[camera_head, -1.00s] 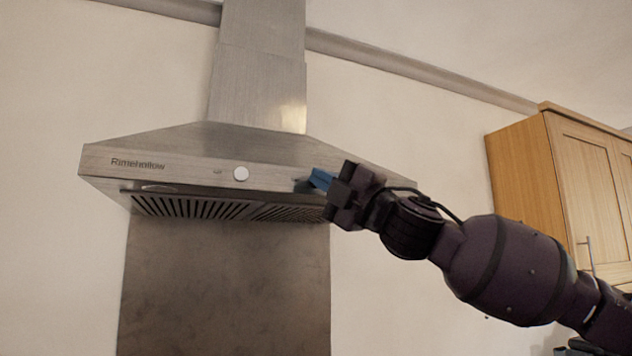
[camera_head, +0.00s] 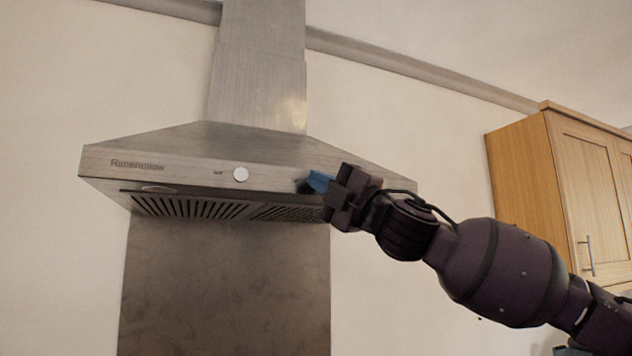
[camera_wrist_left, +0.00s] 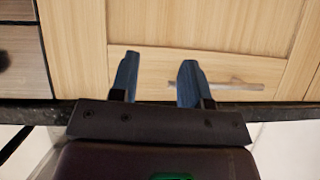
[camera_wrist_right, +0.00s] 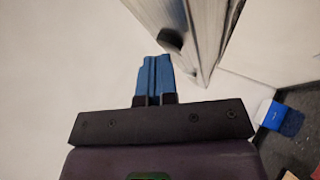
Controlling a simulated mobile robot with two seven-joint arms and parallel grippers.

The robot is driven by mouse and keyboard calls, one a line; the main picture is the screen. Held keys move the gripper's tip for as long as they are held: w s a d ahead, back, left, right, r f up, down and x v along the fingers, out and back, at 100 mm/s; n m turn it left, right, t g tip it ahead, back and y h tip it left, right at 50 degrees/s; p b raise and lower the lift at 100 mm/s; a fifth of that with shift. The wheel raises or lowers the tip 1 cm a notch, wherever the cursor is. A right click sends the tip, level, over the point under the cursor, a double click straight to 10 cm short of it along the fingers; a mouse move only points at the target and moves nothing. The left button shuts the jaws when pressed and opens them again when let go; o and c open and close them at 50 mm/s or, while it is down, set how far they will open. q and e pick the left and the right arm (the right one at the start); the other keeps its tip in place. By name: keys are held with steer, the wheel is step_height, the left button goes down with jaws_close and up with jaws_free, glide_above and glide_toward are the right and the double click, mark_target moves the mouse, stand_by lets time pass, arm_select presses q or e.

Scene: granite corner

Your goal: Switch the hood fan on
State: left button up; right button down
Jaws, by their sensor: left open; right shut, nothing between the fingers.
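The range hood (camera_head: 200,140) is brushed steel and hangs on the wall in the head view. A round white knob (camera_head: 240,174) sits on its front band, with a small mark to its left. My right gripper (camera_head: 306,184) is at the front band, right of the knob and apart from it. Its blue fingers are shut and empty. In the right wrist view, the closed fingertips (camera_wrist_right: 157,60) lie just short of a dark round knob-like part (camera_wrist_right: 170,40) on the hood's face; contact is unclear. My left gripper (camera_wrist_left: 158,72) is open and empty before wooden cabinet fronts.
A wooden wall cabinet (camera_head: 560,190) hangs to the right, behind my right arm. A steel panel (camera_head: 220,280) covers the wall below the hood. In the left wrist view, a bar handle (camera_wrist_left: 235,87) is behind the fingers. The wall left of the hood is clear.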

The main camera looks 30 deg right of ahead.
stand_by(0.5)
steer(key=shift+s, duration=0.45)
steer(key=s, duration=0.6)
steer(key=shift+a, duration=0.2)
stand_by(0.3)
stand_by(0.5)
